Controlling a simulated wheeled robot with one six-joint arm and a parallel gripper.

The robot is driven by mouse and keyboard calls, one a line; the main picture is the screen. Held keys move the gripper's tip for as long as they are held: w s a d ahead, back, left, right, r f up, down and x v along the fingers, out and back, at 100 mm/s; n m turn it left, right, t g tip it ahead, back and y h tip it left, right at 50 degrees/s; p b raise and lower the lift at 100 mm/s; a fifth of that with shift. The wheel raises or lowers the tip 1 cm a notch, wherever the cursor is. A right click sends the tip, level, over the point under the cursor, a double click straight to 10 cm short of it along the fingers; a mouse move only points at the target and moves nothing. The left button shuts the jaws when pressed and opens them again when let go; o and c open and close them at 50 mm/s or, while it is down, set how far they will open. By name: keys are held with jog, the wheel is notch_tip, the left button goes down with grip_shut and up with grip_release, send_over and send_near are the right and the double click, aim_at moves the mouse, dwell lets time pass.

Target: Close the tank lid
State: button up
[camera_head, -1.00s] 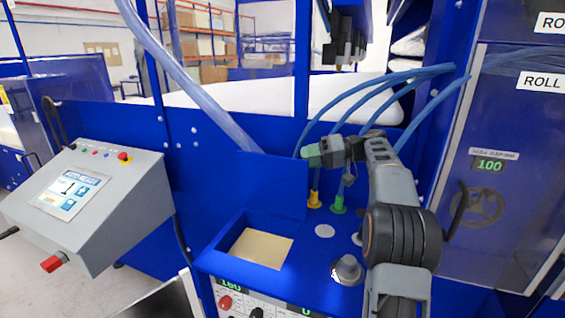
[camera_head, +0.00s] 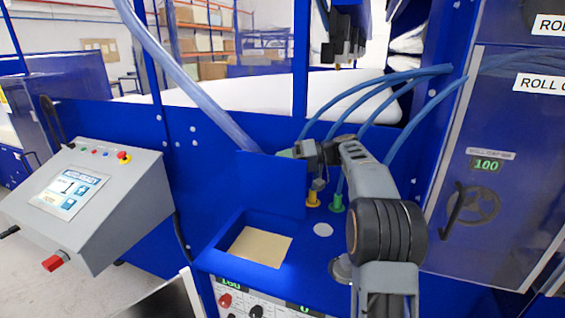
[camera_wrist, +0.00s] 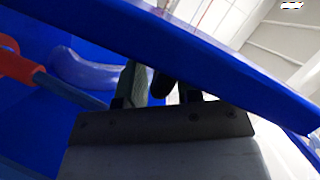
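The tank lid (camera_head: 270,185) is a flat blue panel standing upright, open, at the back of the tank opening. The tank (camera_head: 222,243) is a square blue recess with a beige surface inside. My gripper (camera_head: 288,153) is at the lid's top right corner, with its green tip partly hidden behind the lid's top edge. In the wrist view the lid (camera_wrist: 190,45) crosses as a blue slanting band in front of my fingers (camera_wrist: 160,85). The fingers are apart with a gap between them; their ends are hidden. I cannot tell whether they touch the lid.
A grey control box (camera_head: 90,200) with a screen stands at left. Blue hoses (camera_head: 370,100) arch behind my arm to a yellow fitting (camera_head: 313,199) and a green fitting (camera_head: 337,204). A roll cabinet (camera_head: 480,190) stands at right.

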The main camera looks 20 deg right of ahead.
jog(key=shift+f, duration=0.1)
grip_shut()
